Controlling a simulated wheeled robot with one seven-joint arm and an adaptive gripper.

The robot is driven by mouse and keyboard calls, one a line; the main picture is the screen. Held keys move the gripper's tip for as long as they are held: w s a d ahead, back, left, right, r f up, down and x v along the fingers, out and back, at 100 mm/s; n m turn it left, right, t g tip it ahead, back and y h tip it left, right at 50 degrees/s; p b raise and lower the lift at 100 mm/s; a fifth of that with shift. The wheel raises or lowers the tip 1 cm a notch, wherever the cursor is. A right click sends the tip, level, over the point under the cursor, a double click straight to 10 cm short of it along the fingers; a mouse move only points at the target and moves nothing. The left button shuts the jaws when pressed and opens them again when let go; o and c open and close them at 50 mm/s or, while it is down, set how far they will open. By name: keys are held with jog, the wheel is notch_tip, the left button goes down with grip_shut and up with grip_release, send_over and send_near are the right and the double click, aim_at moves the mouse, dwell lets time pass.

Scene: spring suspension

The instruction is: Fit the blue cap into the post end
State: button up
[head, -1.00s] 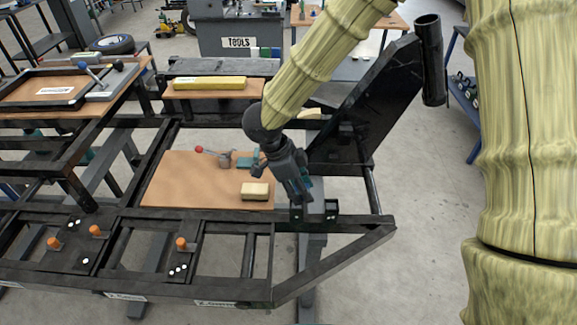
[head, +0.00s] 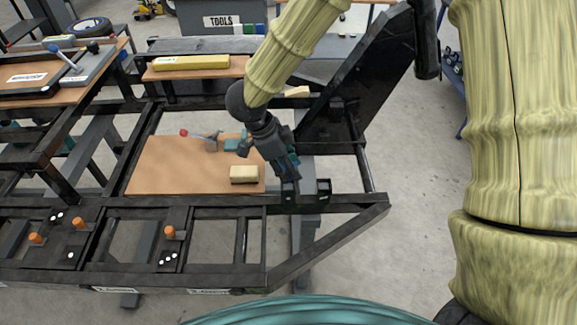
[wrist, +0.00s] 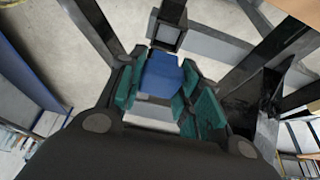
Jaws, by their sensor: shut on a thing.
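The blue cap (wrist: 162,74) is a block held between the teal finger pads of my gripper (wrist: 160,96) in the wrist view. A dark square post end (wrist: 167,37) with an open mouth lies just beyond the cap. I cannot tell whether cap and post touch. In the head view my gripper (head: 290,168) points down over the front rail of the black frame, close above the short dark post stubs (head: 323,190). The cap is hidden there by the fingers.
A brown board (head: 190,172) with a cream block (head: 244,174) and a red-knobbed clamp (head: 205,138) lies left of my gripper. A tall slanted black plate (head: 350,85) rises behind it.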

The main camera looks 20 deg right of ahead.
aim_at(289, 188)
jog(key=shift+w+f+b, duration=0.1)
jog(key=shift+f+b, duration=0.2)
jog(key=shift+f, duration=0.2)
jog(key=shift+f+b, duration=0.7)
jog(key=shift+b, duration=0.25)
jog(key=shift+f, duration=1.15)
jog(key=shift+s+f, duration=0.1)
jog(key=shift+s, duration=0.1)
jog(key=shift+b, duration=0.3)
jog(key=shift+c, duration=0.2)
